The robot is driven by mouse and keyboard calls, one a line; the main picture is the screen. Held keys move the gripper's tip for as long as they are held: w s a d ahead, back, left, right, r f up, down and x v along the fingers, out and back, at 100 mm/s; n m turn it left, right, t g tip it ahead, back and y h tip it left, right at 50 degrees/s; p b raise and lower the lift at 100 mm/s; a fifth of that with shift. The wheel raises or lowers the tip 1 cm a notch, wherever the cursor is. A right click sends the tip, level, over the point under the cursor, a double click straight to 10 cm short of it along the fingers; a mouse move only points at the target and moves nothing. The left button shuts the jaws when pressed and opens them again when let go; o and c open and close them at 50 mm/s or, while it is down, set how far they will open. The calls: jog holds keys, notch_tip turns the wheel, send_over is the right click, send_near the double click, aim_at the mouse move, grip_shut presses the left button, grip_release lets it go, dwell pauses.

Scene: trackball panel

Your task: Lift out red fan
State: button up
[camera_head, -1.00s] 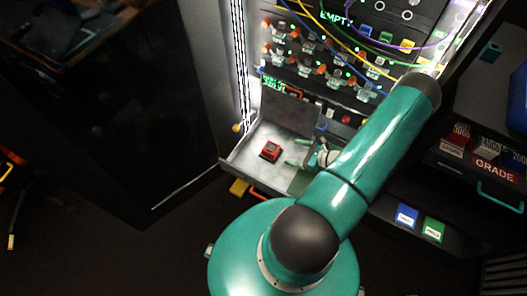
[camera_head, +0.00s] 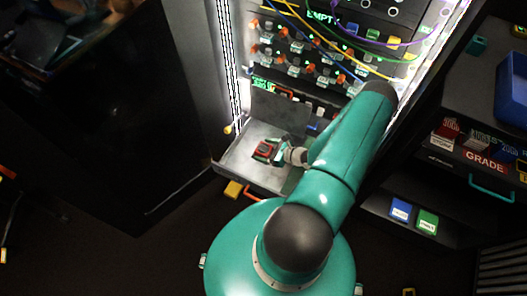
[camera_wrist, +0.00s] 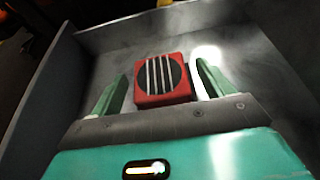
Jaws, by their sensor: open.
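The red fan (camera_head: 265,149) is a small red block with a dark round grille. It lies in an open grey metal drawer (camera_head: 238,160) that sticks out of the lit rack. In the wrist view the fan (camera_wrist: 162,80) shows its dark round face with pale bars across it, between and a little beyond my finger tips. My gripper (camera_wrist: 160,88) is open, with one green finger to the left of the fan and one to the right. Gaps show on both sides. In the head view my gripper (camera_head: 270,151) is at the fan and partly overlaps it.
The drawer's walls surround the fan, and its floor (camera_wrist: 245,55) is otherwise bare. Rack panels with several knobs and cables (camera_head: 320,50) rise behind it. A yellow block (camera_head: 233,188) is below the drawer's front. A dark shelf with blue and green blocks (camera_head: 414,215) stands at right.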

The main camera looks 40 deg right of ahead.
aim_at(260, 148)
jog(key=x, duration=0.3)
jog(key=c, duration=1.1)
jog(key=shift+r, duration=0.1)
